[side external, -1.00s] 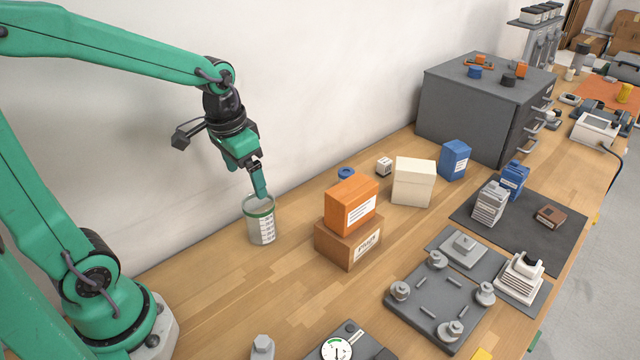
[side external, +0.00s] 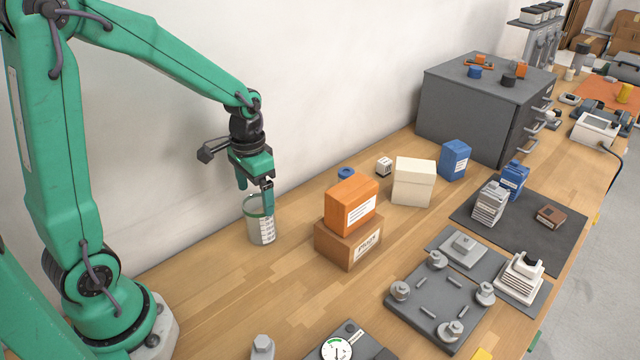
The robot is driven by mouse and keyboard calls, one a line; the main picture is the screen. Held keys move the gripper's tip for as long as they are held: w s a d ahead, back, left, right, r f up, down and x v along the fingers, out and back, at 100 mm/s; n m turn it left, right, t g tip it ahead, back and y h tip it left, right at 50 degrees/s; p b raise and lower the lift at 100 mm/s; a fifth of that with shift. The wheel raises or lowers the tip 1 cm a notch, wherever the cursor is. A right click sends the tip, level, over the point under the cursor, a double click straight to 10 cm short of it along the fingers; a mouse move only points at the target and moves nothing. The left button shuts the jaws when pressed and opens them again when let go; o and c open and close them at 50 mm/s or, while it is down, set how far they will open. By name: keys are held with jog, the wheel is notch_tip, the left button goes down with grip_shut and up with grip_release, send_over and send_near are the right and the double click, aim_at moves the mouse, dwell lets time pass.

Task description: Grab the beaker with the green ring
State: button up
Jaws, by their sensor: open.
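The beaker with the green ring (side external: 261,229) stands upright on the wooden bench, near the wall. It is clear, with a white marked scale on its side and the green ring near its rim. My gripper (side external: 255,197) points down at the beaker's top and is open. One finger shows in front of or over the right part of the rim. The other finger is up and to the left of the rim. I cannot tell whether either finger touches the beaker. Part of the rim is hidden behind the right finger.
Right of the beaker, an orange box (side external: 351,204) sits on a brown box (side external: 347,243). A cream box (side external: 413,181) and a blue container (side external: 455,160) stand beyond. A grey plate with knobs (side external: 437,303) lies at front right. The bench left of the beaker is clear.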

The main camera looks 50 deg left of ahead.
aim_at(261, 219)
jog(key=shift+f, duration=0.35)
jog(key=shift+f, duration=0.1)
jog(key=shift+f, duration=2.5)
jog(key=c, duration=1)
jog(key=shift+c, duration=0.2)
jog(key=shift+r, duration=0.1)
